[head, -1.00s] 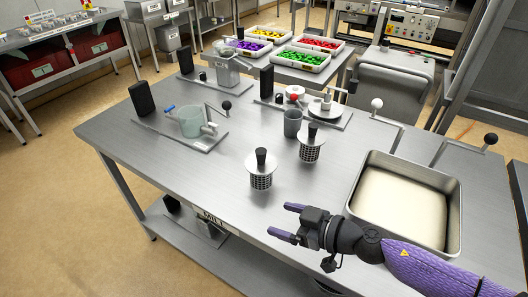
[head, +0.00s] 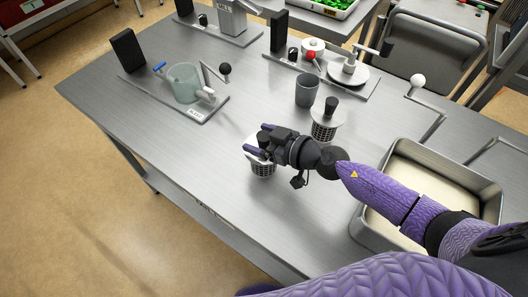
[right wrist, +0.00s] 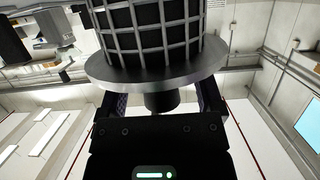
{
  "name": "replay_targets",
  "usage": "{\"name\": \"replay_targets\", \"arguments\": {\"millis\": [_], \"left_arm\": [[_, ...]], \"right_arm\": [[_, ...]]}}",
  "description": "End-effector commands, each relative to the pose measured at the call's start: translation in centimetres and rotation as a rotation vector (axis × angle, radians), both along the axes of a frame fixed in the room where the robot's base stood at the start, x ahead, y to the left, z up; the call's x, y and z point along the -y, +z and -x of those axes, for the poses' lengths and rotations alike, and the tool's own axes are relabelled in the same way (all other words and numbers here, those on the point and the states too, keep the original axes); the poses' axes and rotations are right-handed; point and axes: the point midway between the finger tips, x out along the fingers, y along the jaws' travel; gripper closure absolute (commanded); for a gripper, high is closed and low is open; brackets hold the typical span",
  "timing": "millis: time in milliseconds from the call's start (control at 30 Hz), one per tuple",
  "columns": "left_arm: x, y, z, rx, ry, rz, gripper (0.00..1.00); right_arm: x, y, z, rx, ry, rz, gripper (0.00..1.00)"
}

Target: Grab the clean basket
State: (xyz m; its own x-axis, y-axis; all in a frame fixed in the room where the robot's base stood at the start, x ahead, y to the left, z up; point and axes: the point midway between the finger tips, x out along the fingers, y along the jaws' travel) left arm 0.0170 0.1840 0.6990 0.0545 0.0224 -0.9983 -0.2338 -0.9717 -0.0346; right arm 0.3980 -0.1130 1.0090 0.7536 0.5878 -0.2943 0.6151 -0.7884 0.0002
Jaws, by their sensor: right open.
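Two mesh baskets with round grey discs and black knobs stand upright on the steel table. The nearer basket (head: 263,170) is partly hidden by my right gripper (head: 258,142). The other basket (head: 325,128) stands just behind and to the right, clear of the gripper. In the right wrist view the near basket (right wrist: 155,35) appears upside down, with its disc and black knob between the open fingers of my right gripper (right wrist: 160,98). The fingers are around the knob but not closed on it. I cannot tell which basket is clean. My left gripper is out of view.
A grey cup (head: 307,90) stands behind the baskets. A steel basin (head: 480,195) with a pale bottom lies to the right, under my arm. A glass beaker (head: 184,83) on a plate stands to the left. The table's front left is clear.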

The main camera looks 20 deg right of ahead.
Motion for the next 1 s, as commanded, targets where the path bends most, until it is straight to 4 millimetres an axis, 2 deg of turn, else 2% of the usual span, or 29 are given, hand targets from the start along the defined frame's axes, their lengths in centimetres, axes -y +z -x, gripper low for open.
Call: {"name": "replay_targets", "arguments": {"millis": [100, 300, 700, 1000], "left_arm": [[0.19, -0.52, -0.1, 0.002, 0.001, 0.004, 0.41], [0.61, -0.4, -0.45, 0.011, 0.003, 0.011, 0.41], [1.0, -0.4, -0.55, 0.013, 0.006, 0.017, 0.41], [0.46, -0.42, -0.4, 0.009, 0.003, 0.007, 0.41]], "right_arm": [[-0.68, -0.57, -0.87, -0.001, 0.001, 0.0, 0.16], [-0.69, -0.49, -0.89, -0.002, 0.001, 0.001, 0.18], [-0.66, -0.48, -0.88, -0.002, 0.0, 0.001, 1.0], [-0.65, -0.47, -0.88, -0.002, 0.0, 0.001, 1.0]]}}
